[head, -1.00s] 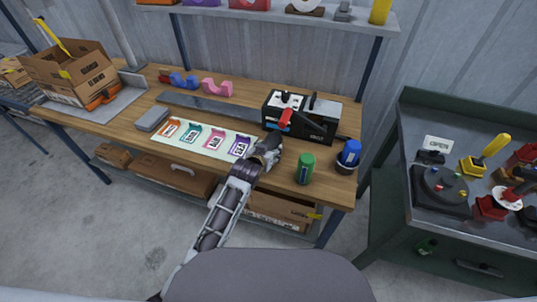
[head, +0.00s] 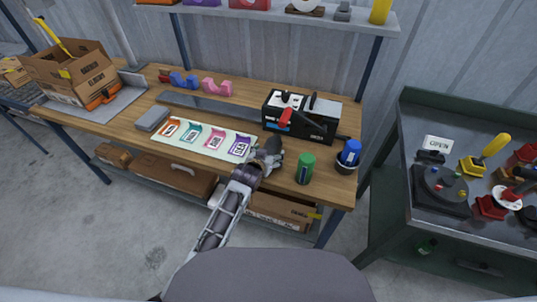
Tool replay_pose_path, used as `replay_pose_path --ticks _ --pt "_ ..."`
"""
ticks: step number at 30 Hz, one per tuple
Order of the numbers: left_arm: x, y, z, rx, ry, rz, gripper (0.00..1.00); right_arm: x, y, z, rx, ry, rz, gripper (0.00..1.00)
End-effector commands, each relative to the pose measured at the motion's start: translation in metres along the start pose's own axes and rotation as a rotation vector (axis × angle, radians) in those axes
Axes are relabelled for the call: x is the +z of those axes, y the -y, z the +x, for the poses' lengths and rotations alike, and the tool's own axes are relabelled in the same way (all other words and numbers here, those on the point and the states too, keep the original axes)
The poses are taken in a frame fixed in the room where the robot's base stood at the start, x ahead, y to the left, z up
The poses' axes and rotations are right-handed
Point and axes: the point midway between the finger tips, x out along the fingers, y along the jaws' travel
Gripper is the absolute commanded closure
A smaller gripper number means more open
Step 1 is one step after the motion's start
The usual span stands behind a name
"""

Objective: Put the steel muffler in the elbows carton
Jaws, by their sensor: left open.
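My left gripper (head: 270,152) is open and empty over the front of the wooden workbench (head: 255,185), between the colour-card strip and a green can (head: 305,168). No object is clearly recognisable as the steel muffler. A small grey block (head: 152,119) lies left of the cards, but I cannot tell what it is. An open cardboard carton (head: 90,76) stands tilted at the bench's left end; its lettering is too small to read, so I cannot tell whether it is the elbows carton. My right gripper is not in view.
The card strip (head: 205,142) lies left of the gripper. Blue and pink holders (head: 217,87) stand at the back. A dark side bench (head: 470,235) is at right.

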Motion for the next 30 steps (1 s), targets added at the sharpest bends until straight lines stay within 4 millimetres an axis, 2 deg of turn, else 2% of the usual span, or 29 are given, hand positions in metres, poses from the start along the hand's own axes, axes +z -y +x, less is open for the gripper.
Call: replay_pose_path --ticks 7,14,30 --pt "-0.001 0.0 0.0 0.0 0.0 0.0 0.19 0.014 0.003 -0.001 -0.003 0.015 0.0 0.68" --pt "-0.002 0.0 -0.007 0.0 0.0 0.0 0.19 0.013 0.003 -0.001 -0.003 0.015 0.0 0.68" --pt "-0.002 0.0 -0.054 0.0 0.001 0.0 0.19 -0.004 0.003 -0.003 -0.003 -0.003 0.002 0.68"
